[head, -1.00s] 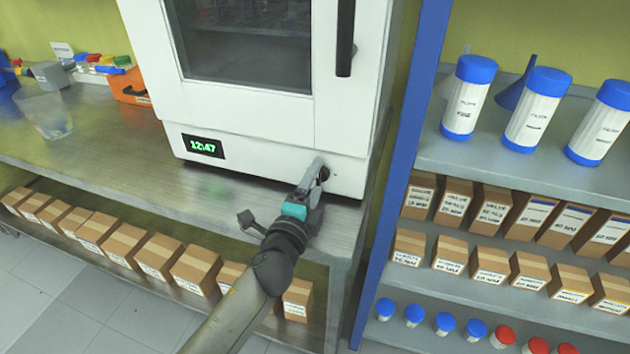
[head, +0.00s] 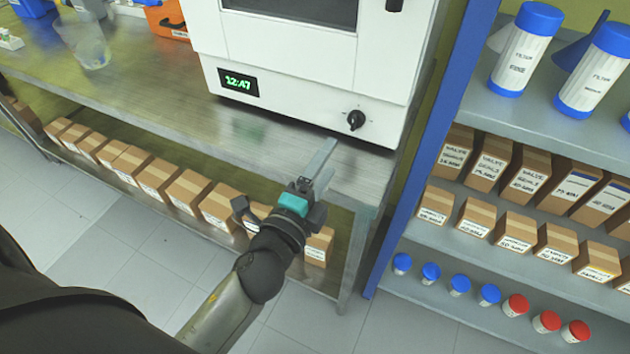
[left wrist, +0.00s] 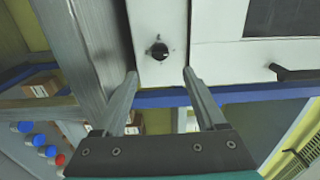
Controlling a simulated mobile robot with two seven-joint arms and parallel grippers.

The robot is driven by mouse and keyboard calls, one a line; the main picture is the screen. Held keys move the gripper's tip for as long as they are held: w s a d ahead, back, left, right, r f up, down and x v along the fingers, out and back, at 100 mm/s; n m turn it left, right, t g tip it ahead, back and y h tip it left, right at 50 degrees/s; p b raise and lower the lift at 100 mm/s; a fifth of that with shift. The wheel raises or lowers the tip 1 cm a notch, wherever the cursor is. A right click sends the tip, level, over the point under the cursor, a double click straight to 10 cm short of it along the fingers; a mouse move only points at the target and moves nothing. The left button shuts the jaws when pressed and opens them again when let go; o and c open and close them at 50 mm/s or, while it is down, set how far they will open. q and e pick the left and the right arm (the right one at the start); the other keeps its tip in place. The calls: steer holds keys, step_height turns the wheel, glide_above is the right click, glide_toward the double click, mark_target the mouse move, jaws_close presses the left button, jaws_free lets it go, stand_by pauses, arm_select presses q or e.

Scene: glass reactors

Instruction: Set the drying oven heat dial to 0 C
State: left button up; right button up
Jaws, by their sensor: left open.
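The dial also shows in the left wrist view (left wrist: 159,51), ahead of and between the two fingers. The scale marks around it are too small to read. My left gripper (head: 322,162) is open and empty, below and in front of the dial and apart from it. Its spread fingers also show in the left wrist view (left wrist: 160,78). My right gripper is not in view.
The metal bench (head: 180,110) extends left, with a clear beaker (head: 90,45) and an orange bin (head: 168,20) on it. Several cardboard boxes (head: 185,188) sit on the shelf below. A blue-framed rack (head: 425,140) with bottles and boxes stands close on the right.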

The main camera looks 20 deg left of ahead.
arm_select(q)
steer(key=shift+s+b, duration=0.35)
steer(key=shift+s, duration=1.7)
steer(key=s+f+n+g, duration=0.3)
steer(key=f+n+g, duration=0.1)
steer(key=f, duration=1.2)
steer(key=s+f+n+g, duration=0.3)
steer(key=s+f+g, duration=0.1)
steer(key=f, duration=1.1)
steer(key=s+a+f+n+g, duration=0.2)
steer(key=s+f+n+g, duration=0.2)
steer(key=s+f, duration=0.5)
steer(key=s+a+f+n+g, duration=0.1)
steer(key=s+f+n+g, duration=0.3)
steer(key=s+f, duration=0.5)
steer(key=s+g, duration=0.1)
steer(key=s, duration=0.6)
steer(key=shift+a+f+n+y, duration=0.25)
steer(key=shift+a+n+y, duration=0.05)
steer(key=shift+a+n, duration=0.1)
steer(key=shift+w, duration=0.1)
